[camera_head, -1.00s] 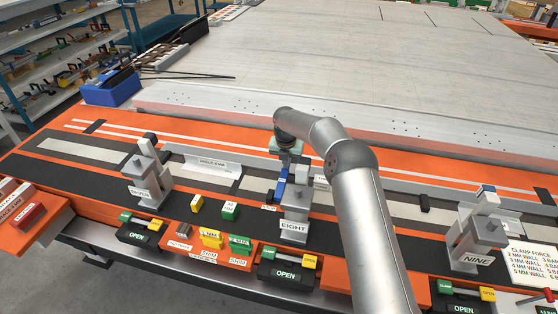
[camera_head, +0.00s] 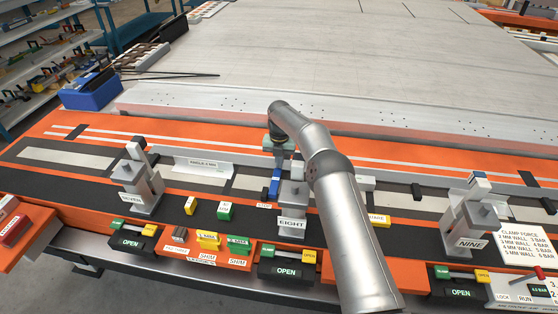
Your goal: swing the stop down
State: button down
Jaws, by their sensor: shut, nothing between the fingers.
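My gripper (camera_head: 279,152) is at the end of the bent arm, pointing down just behind clamp station EIGHT (camera_head: 292,205). Its fingers are small and partly hidden here; they look shut, with nothing seen between them. A blue upright piece (camera_head: 275,183), which may be the stop, stands at the left side of station EIGHT, just below the fingertips. I cannot tell whether the fingers touch it. My forearm covers the area right of station EIGHT.
Stations SEVEN (camera_head: 138,188) and NINE (camera_head: 472,222) stand to either side. An orange shim tray (camera_head: 205,255) and OPEN switch boxes (camera_head: 287,264) line the front edge. A blue bin (camera_head: 92,92) is at back left. The large grey panel (camera_head: 300,60) lies behind.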

notch_tip(320, 180, up, 18)
jog(key=p, duration=0.4)
jog(key=shift+w+f, duration=0.2)
jog(key=shift+f, duration=0.05)
